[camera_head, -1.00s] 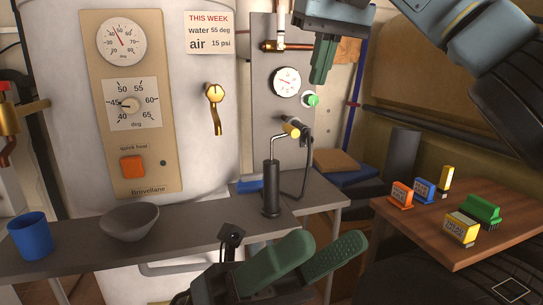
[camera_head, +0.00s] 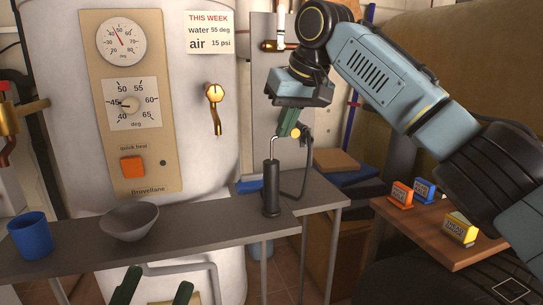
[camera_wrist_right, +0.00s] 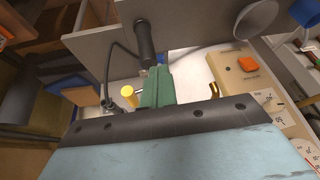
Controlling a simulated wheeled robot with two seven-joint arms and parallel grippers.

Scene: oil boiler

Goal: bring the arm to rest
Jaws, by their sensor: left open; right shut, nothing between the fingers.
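My right arm reaches in from the right in the head view. Its gripper (camera_head: 290,124) has green fingers shut together, empty, pointing down in front of the grey panel (camera_head: 264,100). It is just above and right of the black hand pump (camera_head: 271,186), apart from it as far as I can tell. In the right wrist view the shut fingers (camera_wrist_right: 155,86) show near the pump's black cylinder (camera_wrist_right: 144,40). My left gripper (camera_head: 160,277) shows only its two green fingers at the bottom edge of the head view, spread open and empty. The panel's round gauge is hidden behind my right arm.
A grey bench (camera_head: 180,222) holds a blue cup (camera_head: 30,236) and a grey bowl (camera_head: 129,221). The boiler (camera_head: 210,130) with a brass tap (camera_head: 214,108) stands behind. A wooden table (camera_head: 430,235) at right carries orange, blue and yellow blocks, partly covered by my right arm.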

